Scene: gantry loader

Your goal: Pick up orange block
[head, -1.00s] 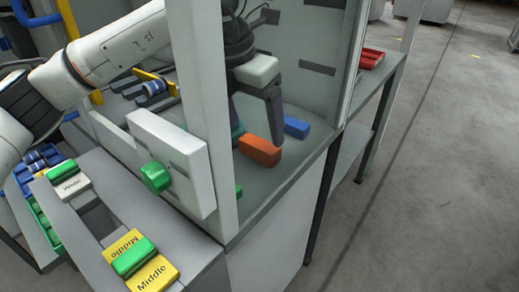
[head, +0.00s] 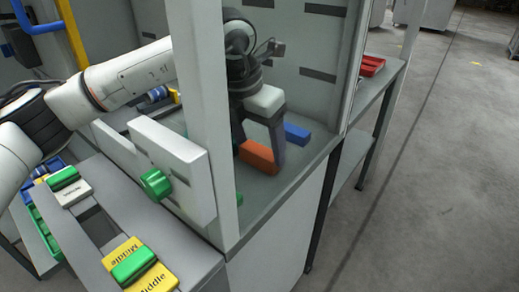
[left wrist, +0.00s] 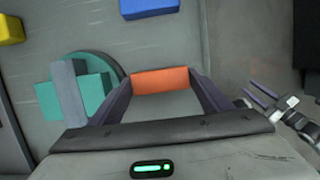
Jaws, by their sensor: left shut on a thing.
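The orange block (head: 258,157) lies on the grey floor of the enclosure, near its front edge. My left gripper (head: 262,155) reaches down around the block, with one finger in front of it in the head view. In the left wrist view the orange block (left wrist: 160,80) sits between the two fingertips of the left gripper (left wrist: 163,85), which is shut on it. The block looks to be still at floor level; whether it has any lift I cannot tell. My right gripper is not clearly in view in the head view.
A blue block (head: 297,133) lies just behind the orange one and shows in the left wrist view (left wrist: 149,8). A teal round piece (left wrist: 85,90) and a yellow block (left wrist: 10,30) are nearby. A white door panel with a green knob (head: 155,184) and a pillar (head: 205,110) stand left.

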